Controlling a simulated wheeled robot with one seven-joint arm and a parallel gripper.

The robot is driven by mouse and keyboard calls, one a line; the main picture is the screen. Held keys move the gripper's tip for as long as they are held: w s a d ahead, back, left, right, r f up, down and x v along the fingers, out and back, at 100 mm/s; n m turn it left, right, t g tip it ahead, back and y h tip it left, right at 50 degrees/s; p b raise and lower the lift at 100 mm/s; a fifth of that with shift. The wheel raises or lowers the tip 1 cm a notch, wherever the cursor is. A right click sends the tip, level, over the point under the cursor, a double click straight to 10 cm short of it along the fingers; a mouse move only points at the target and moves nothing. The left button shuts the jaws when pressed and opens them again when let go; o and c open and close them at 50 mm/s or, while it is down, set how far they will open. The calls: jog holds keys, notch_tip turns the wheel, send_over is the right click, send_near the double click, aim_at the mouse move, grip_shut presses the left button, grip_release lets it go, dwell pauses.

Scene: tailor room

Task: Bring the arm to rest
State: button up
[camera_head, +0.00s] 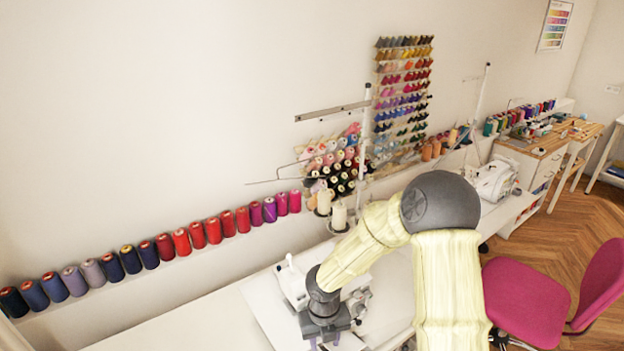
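My arm (448,290) rises from the bottom of the head view, with cream links and a dark grey elbow joint. It bends at the elbow and reaches down to the left. My gripper (325,343) is dark grey and points down over the white sewing table (210,325), in front of a white sewing machine (292,284). Its fingertips are at the bottom edge of the picture, so its opening is unclear. I see nothing clearly held in it. Whether it touches the table or machine cannot be told.
A shelf of thread spools (181,241) runs along the wall. Cream cones (339,214) on a thread stand are behind the arm. Another sewing machine (494,180) stands to the right. A pink chair (525,302) is right of the arm. The table's left part is clear.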

jog(key=s+d+r+n+t, duration=0.1)
jog(key=s+d+r+n, duration=0.4)
jog(key=n, duration=1.1)
jog(key=s+d+r+n+t, duration=0.1)
jog(key=s+d+r+n, duration=0.4)
jog(key=n, duration=1.2)
notch_tip(320, 180, up, 5)
jog(key=shift+s+d+f+t, duration=0.2)
jog(key=shift+s+d+t, duration=0.1)
jog(key=shift+d, duration=0.85)
